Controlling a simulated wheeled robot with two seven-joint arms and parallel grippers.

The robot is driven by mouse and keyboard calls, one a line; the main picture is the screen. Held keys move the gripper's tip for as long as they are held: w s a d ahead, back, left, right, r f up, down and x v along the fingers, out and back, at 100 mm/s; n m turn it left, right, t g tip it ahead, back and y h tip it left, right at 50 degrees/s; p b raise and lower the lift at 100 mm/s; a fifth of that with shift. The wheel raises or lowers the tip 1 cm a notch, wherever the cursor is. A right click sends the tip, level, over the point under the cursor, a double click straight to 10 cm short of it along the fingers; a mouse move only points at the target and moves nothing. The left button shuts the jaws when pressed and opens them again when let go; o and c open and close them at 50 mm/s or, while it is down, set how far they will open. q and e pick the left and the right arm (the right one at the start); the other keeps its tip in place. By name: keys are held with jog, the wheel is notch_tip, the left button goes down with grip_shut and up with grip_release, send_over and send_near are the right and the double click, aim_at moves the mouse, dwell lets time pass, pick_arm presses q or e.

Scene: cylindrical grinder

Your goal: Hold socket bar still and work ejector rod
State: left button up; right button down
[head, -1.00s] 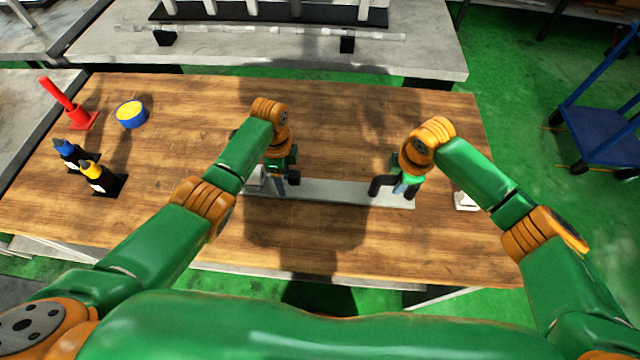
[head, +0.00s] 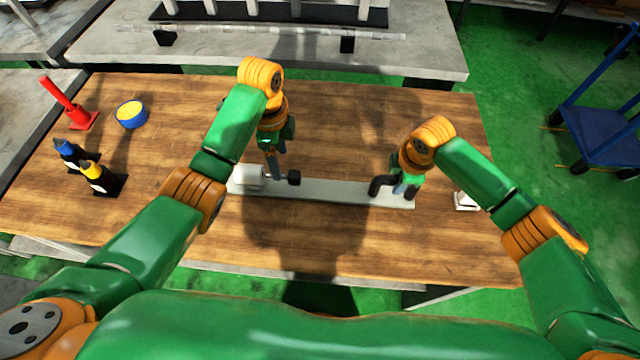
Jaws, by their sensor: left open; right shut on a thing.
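The socket bar (head: 335,191) is a long pale grey bar lying across the middle of the wooden table. At its left end is a white cylinder (head: 248,177). A thin rod with a black knob (head: 293,178), apparently the ejector rod, extends to the right of the cylinder. My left gripper (head: 274,172) is open, close above and behind the rod between cylinder and knob; I cannot tell whether it touches. My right gripper (head: 392,191) is shut on the socket bar near its right end, and partly hides it there.
A small white object (head: 465,201) lies right of the bar. The table behind the bar is clear.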

jog(key=c, duration=0.8)
grip_release()
pick_arm(q)
jog(key=shift+w+d, duration=0.1)
pick_arm(e)
jog(key=shift+o, duration=1.4)
jog(key=shift+w+d+f, duration=0.1)
notch_tip(320, 180, up, 12)
jog(key=s, duration=0.2)
jog(key=shift+s, duration=0.15)
jog(key=shift+f, duration=0.1)
